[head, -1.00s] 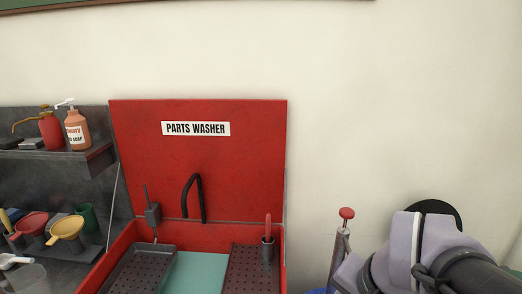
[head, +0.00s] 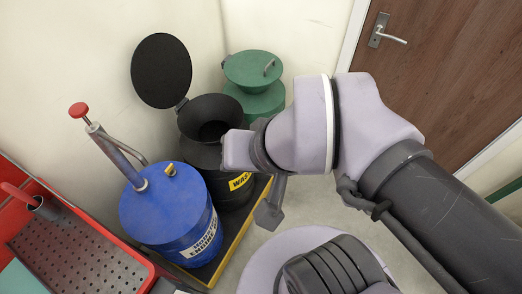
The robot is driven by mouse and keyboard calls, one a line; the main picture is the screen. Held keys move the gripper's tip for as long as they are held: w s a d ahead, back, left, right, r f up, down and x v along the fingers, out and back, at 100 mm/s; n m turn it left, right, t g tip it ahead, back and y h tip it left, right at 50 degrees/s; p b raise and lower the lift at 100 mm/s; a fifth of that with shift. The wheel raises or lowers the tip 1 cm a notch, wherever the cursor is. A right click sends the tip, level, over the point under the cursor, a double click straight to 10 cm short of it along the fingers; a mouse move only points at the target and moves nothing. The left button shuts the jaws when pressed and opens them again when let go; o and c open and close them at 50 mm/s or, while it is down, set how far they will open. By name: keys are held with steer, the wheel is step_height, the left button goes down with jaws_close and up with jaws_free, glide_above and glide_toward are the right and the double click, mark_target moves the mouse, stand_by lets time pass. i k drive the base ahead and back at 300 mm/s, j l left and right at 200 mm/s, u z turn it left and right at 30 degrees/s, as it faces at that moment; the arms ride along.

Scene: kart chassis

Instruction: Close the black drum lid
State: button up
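The black drum lid (head: 161,70) is a round black disc in the head view. It stands open, tilted up behind the black drum (head: 226,200) and joined to it by a hinge at the rim of its funnel-shaped top (head: 208,116). The funnel mouth is uncovered. A yellow label on the drum's side is partly readable as "WAS". My gripper (head: 268,214) seems to be the small grey end piece hanging below my wrist, in front and to the right of the black drum, apart from the lid. Its fingers are not clear.
A blue drum (head: 166,208) with a red-knobbed hand pump (head: 110,145) stands left of the black drum. A green drum (head: 262,102) with a green lid (head: 253,68) stands behind right. A yellow-edged tray (head: 228,258) holds drums. The red parts washer (head: 140,272) is at left.

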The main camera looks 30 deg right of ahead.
mark_target(161, 71)
steer(key=i+l, duration=0.85)
steer(key=i, duration=0.2)
steer(key=z, duration=0.05)
